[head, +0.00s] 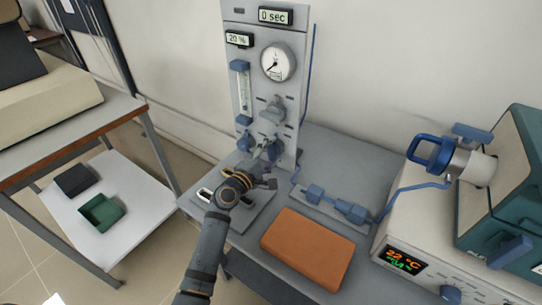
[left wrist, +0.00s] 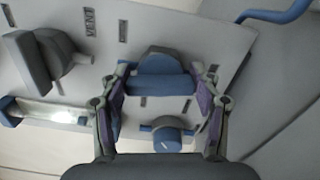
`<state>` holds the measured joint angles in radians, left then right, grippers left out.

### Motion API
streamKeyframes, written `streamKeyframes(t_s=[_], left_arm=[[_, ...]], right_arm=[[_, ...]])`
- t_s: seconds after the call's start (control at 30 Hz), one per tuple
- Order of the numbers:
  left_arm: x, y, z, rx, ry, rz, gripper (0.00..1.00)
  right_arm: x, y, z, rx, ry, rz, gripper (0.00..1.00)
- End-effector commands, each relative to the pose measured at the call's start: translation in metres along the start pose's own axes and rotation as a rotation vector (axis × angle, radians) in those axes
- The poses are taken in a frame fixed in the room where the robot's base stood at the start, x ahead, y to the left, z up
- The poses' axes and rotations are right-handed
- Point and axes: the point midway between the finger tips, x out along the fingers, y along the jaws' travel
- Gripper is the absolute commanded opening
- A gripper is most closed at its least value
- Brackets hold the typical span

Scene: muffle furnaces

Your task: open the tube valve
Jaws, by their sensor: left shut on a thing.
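The upright grey panel (head: 261,88) carries two blue valve knobs low on its face. The left blue knob (head: 245,143) is free; it also shows in the left wrist view (left wrist: 168,133), below my fingers' grip. My left gripper (head: 264,158) is at the right blue knob, which it partly hides in the head view. In the left wrist view, its two fingers close on the sides of this blue valve knob (left wrist: 158,86). My right gripper is not in view.
A grey handle (head: 272,110) and a dial gauge (head: 278,61) sit above the knobs, with a flow tube (head: 242,92) left. An orange block (head: 307,248) lies on the table. Blue tube fittings (head: 350,210) lead to the furnace (head: 510,190) at right.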

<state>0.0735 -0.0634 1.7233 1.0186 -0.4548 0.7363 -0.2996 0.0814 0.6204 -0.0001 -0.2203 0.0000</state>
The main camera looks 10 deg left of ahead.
Motion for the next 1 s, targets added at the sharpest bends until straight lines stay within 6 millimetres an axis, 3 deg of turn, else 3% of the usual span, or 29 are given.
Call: streamKeyframes(t_s=[0.4,0.97,1.0], left_arm=[[0.000,-0.003,0.000,0.190,-0.001,-0.002,0.32],[0.000,-0.002,0.000,0.221,-0.001,-0.003,0.32],[0.000,-0.002,0.000,0.221,-0.001,-0.003,0.65]], right_arm=[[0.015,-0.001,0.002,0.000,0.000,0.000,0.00],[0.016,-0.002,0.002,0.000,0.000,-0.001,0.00],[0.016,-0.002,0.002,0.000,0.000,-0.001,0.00]])
